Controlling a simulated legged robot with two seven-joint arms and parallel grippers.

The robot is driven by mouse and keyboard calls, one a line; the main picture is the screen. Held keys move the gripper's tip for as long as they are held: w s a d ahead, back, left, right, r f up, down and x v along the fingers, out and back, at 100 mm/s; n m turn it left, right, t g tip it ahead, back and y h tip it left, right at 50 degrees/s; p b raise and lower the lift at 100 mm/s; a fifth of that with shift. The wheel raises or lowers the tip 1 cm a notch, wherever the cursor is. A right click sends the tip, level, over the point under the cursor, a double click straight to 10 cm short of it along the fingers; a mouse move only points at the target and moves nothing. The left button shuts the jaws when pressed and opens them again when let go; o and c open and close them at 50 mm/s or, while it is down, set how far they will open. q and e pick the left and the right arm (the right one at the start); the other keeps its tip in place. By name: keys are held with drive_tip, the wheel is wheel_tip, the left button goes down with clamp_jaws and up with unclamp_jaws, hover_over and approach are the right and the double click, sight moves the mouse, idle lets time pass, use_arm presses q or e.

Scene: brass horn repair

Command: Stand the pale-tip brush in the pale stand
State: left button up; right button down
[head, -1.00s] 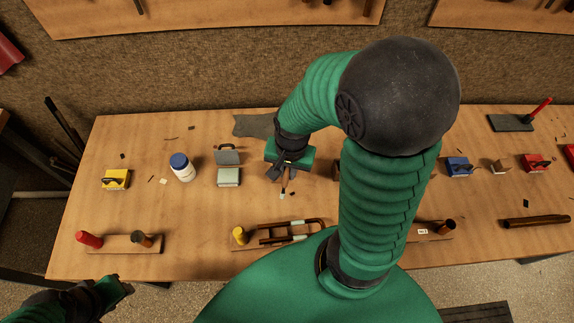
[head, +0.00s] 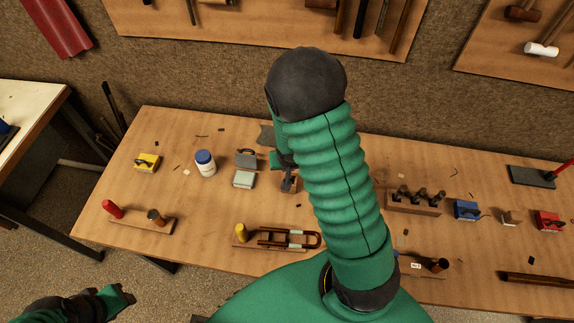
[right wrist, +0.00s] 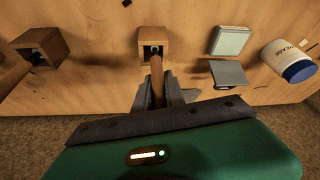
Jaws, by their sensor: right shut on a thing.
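My right gripper (right wrist: 157,95) is shut on the brush (right wrist: 157,68), seen as a brown wooden handle in the right wrist view. The brush's far end meets the dark opening of a small square wooden block, the stand (right wrist: 145,55); how deep it sits is unclear, and the tip's colour is not distinguishable. In the head view the right gripper (head: 288,181) is partly hidden by my arm, at the stand right of the grey box. My left gripper (head: 122,296) is low at the left, away from the table objects; its jaw opening is unclear.
Another wooden block (right wrist: 28,42) with a dark opening stands to the left in the wrist view. A grey box (head: 243,180) and a blue-lidded jar (head: 205,168) stand nearby. A rack (head: 405,207) holds several dark-topped items. The left table middle has free room.

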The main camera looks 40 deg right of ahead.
drive_tip(key=shift+w+d+f, duration=0.25)
drive_tip(key=shift+d+f, duration=0.45)
drive_tip(key=shift+f, duration=0.2)
drive_tip(key=shift+a+f+b, duration=0.3)
drive_tip(key=shift+a+b, duration=0.1)
drive_tip(key=shift+b, duration=0.1)
drive_tip(key=c, duration=1.4)
unclamp_jaws()
drive_tip(key=shift+s+d, duration=0.1)
drive_tip(key=shift+d, duration=0.15)
use_arm(q)
drive_tip(key=shift+w+d+f, duration=0.1)
drive_tip(key=shift+d+f, duration=0.35)
drive_tip(key=shift+f, duration=0.35)
use_arm(e)
drive_tip(key=shift+o, duration=0.4)
drive_tip(key=shift+a, duration=0.2)
use_arm(q)
drive_tip(key=shift+a, duration=0.15)
use_arm(e)
drive_tip(key=shift+a+r, duration=0.1)
